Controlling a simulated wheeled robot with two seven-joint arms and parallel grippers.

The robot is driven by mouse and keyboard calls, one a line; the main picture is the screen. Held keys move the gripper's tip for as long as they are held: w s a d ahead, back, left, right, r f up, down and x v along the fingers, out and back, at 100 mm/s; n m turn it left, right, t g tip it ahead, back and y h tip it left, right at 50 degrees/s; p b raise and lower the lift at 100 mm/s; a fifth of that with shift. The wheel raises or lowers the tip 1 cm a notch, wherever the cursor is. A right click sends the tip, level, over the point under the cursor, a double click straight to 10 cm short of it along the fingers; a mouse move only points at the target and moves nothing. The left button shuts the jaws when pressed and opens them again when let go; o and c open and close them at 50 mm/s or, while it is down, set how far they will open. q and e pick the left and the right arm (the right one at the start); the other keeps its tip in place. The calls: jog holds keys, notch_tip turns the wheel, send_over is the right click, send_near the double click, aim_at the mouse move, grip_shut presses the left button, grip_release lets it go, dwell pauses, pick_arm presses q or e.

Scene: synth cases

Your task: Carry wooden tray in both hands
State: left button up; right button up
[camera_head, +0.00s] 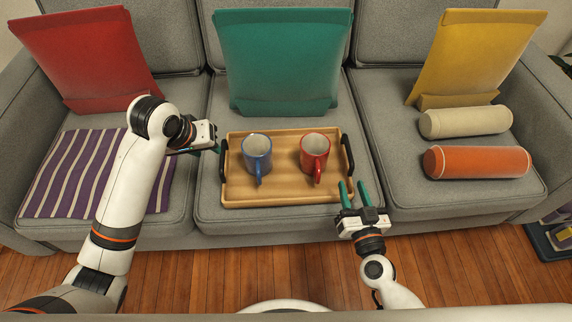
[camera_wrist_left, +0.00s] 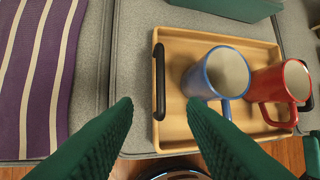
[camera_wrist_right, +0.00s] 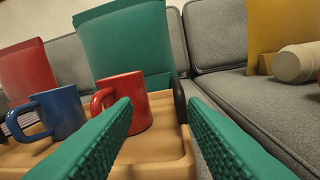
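The wooden tray (camera_head: 285,190) rests on the middle sofa seat, with a black handle at each short side. A blue mug (camera_head: 257,153) and a red mug (camera_head: 315,152) stand upright on it. My left gripper (camera_head: 217,149) is beside the left handle (camera_head: 222,162); in the left wrist view (camera_wrist_left: 161,104) its fingers are open, with that handle (camera_wrist_left: 159,82) showing beyond the gap. My right gripper (camera_head: 354,184) is open and empty near the tray's front right corner, in front of the right handle (camera_head: 348,155). That handle shows partly behind the tips in the right wrist view (camera_wrist_right: 179,100).
A teal cushion (camera_head: 283,60) leans behind the tray. A striped purple cloth (camera_head: 75,180) lies on the left seat below a red cushion (camera_head: 85,58). A yellow cushion (camera_head: 475,55), a beige roll (camera_head: 465,122) and an orange roll (camera_head: 477,162) are on the right seat.

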aim_at(222, 154)
jog(key=shift+w+d+f+m+h, duration=0.1)
jog(key=shift+d+f+m+h, duration=0.15)
jog(key=shift+d+h, duration=0.2)
jog(key=shift+d+f+m+h, duration=0.1)
jog(key=shift+d+m+h, duration=0.15)
jog(key=shift+d+h, duration=0.15)
pick_arm(q)
jog(key=shift+w+a+r, duration=0.1)
jog(key=shift+w+r, duration=0.35)
jog(key=shift+r, duration=0.05)
jog(key=shift+f, duration=0.1)
pick_arm(e)
jog(key=shift+w, duration=0.1)
